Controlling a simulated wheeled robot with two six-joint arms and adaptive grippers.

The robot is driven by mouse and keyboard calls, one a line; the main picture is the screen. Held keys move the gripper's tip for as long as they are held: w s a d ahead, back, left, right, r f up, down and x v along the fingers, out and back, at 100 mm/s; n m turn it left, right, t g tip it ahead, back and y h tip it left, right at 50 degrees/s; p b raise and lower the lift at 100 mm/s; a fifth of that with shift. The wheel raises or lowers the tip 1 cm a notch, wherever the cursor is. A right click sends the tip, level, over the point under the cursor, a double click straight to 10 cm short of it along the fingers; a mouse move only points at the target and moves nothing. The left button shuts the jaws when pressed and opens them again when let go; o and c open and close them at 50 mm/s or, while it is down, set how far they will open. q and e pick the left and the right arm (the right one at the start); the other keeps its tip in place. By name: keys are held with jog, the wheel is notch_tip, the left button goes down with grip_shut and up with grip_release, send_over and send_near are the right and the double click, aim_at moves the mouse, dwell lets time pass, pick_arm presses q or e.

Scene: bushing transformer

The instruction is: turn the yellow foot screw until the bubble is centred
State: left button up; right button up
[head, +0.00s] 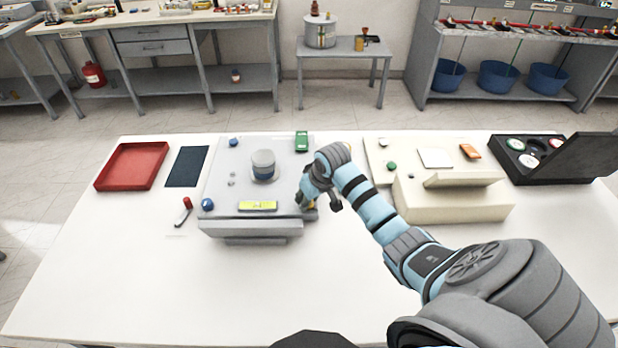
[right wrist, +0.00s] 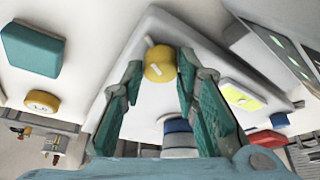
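The yellow foot screw (right wrist: 159,64) is a round knob with white marks at a corner of the grey instrument plate (head: 231,160). In the right wrist view it lies between the fingertips of my right gripper (right wrist: 160,60). The fingers are apart, with a gap visible on the left; I cannot tell whether the right one touches. In the head view, my right gripper (head: 309,201) is at the plate's front right corner and mostly hides the screw. The yellow-green level vial (head: 258,206) lies along the plate's front edge; its bubble is too small to place. My left gripper is out of view.
Blue knobs (head: 207,204) and a round pot (head: 263,164) are on the plate. A red tray (head: 132,166), a dark blue mat (head: 187,167) and a red-handled tool (head: 184,211) lie left. A cream instrument (head: 452,203) and an open black case (head: 526,173) stand right. The front table is clear.

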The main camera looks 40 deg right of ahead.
jog(key=shift+o, duration=1.4)
jog(key=shift+s, duration=0.1)
jog(key=shift+r, duration=0.1)
jog(key=v, duration=1.2)
